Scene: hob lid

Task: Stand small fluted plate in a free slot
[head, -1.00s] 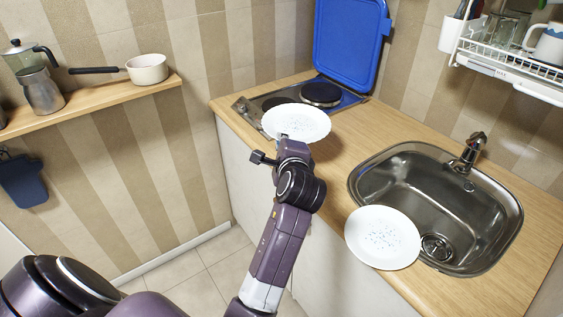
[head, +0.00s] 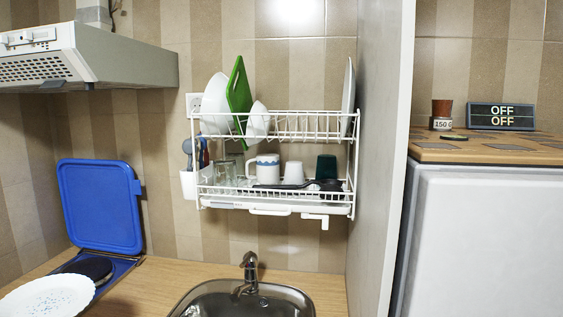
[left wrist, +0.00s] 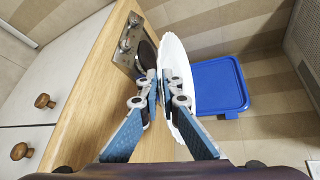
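The white fluted plate (head: 48,298) with small blue specks shows at the lower left of the head view, partly cut off by the frame. In the left wrist view my left gripper (left wrist: 166,80) is shut on the rim of the plate (left wrist: 178,62), which is seen nearly edge-on. The left gripper is outside the head view. The white wire dish rack (head: 290,138) hangs on the wall. Its upper tier holds white dishes (head: 214,104) and a green board (head: 239,95) at left, and a plate (head: 348,95) at the right end. Slots between are empty. My right gripper is not in view.
The blue hob lid (head: 100,205) stands raised behind the hob. The hood (head: 100,55) is above left, and a tall side panel (head: 382,150) closes off the rack's right. The sink and tap (head: 250,270) lie below. Mugs and glasses fill the lower tier.

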